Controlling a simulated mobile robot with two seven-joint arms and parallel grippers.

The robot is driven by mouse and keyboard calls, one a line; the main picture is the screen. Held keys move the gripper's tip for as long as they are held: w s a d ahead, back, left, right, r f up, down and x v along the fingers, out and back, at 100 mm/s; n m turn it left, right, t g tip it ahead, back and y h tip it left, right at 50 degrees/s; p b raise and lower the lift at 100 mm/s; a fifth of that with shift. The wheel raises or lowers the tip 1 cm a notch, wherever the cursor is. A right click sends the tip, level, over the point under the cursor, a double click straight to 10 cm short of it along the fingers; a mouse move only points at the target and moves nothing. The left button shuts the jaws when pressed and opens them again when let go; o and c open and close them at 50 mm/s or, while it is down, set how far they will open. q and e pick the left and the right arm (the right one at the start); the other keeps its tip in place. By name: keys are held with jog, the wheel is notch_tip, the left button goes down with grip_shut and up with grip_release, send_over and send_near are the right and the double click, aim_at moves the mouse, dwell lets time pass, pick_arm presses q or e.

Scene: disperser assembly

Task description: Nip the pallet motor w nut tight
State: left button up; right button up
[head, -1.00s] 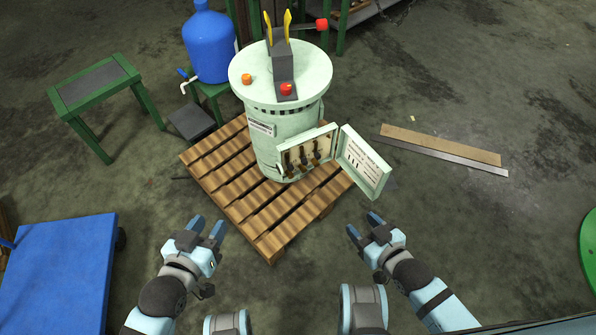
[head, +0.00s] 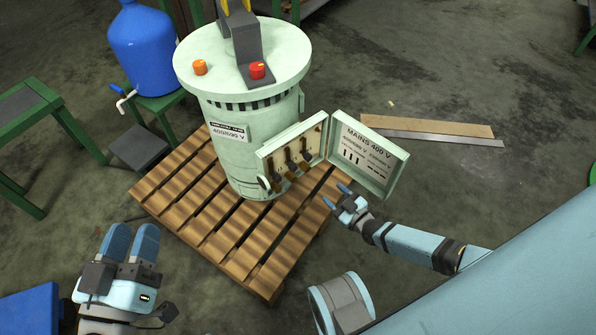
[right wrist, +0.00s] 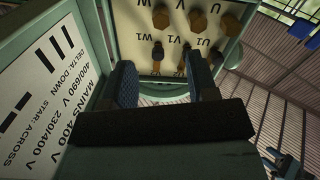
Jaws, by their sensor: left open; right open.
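The pale green motor (head: 240,150) stands upright on the wooden pallet (head: 185,205). Its terminal box (head: 262,165) is open, with brown terminals inside. In the right wrist view the panel appears upside down, with labels W1, V1 and U1. The brass nut nearest W1 (right wrist: 161,17) is the leftmost of the upper row there. My right gripper (head: 335,194) is open and empty, just below and in front of the box; its fingers (right wrist: 163,80) point at the panel, apart from the nuts. My left gripper (head: 132,232) is open and empty at lower left, away from the motor.
The box's door (head: 368,155), lettered MAINS 400 V, is swung out to the right, close above my right gripper. A blue drum (head: 142,45) on a green stand is behind left. A plank (head: 430,126) and metal strip lie on the floor at right.

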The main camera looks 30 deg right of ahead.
aim_at(307, 169)
jog(key=b+x, duration=0.4)
jog(key=x, duration=0.9)
jog(key=shift+a+r, duration=0.1)
pick_arm(q)
jog(key=shift+m+g, duration=0.6)
jog(key=shift+g, duration=0.3)
notch_tip(307, 169, down, 6)
jog(key=shift+w+r, duration=0.15)
jog(key=shift+r, duration=0.1)
pick_arm(e)
jog(key=c, duration=0.9)
